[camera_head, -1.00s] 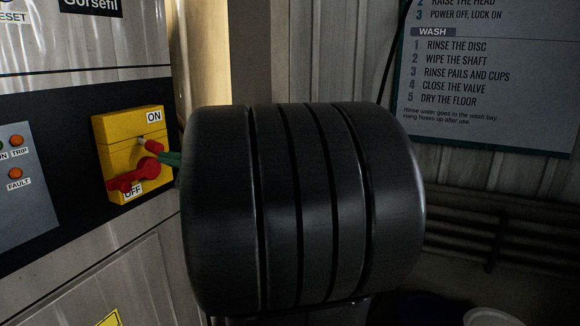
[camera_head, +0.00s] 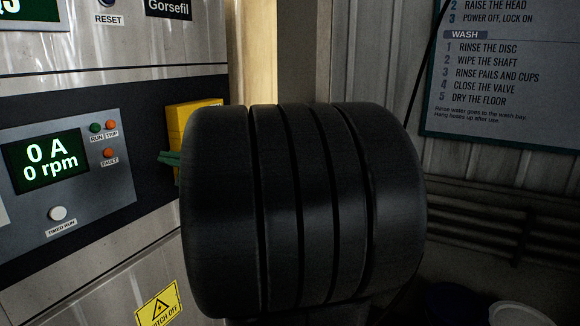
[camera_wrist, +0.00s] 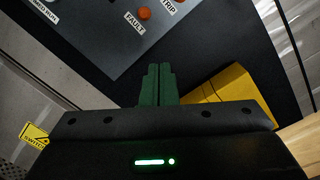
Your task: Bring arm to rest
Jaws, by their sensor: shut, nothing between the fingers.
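My gripper's green fingers (camera_wrist: 158,85) are together in the wrist view, with nothing between them. They point toward the dark band of the cabinet, between the grey control panel (camera_wrist: 110,30) and the yellow switch box (camera_wrist: 240,88). In the head view, the green fingertips (camera_head: 170,158) show at the left of my large black arm link. That link hides most of the yellow switch box (camera_head: 190,115), so its red handle is out of sight. I see no contact between the fingers and the box.
The grey panel has a display (camera_head: 48,162) reading 0 A and 0 rpm, with a white button (camera_head: 58,213) below. A wash instruction board (camera_head: 505,85) hangs on the right wall. Pipes (camera_head: 500,220) run below it. A pale pail (camera_head: 520,314) stands at the lower right.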

